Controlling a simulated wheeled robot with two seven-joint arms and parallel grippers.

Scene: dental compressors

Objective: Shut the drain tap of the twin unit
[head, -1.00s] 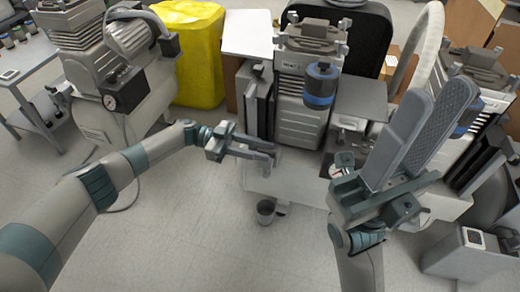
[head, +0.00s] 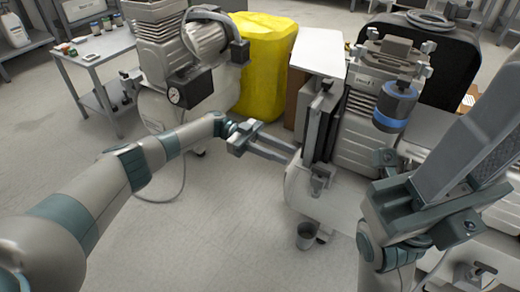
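The twin unit (head: 377,105) stands right of centre, with a ribbed pump block above a pale tank (head: 330,205). A small grey fitting (head: 318,182) sits on the tank's near left end. I cannot tell whether it is the drain tap or how its handle stands. My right gripper (head: 508,100) points up at the right, partly cut off by the frame. It hides the unit's right part.
Another compressor with a gauge (head: 176,96) stands at the left, its hose on the floor. A yellow bin (head: 265,65) and a white-topped stand (head: 318,50) are behind. A grey side table (head: 95,48) holds small jars. The floor at the lower middle is clear.

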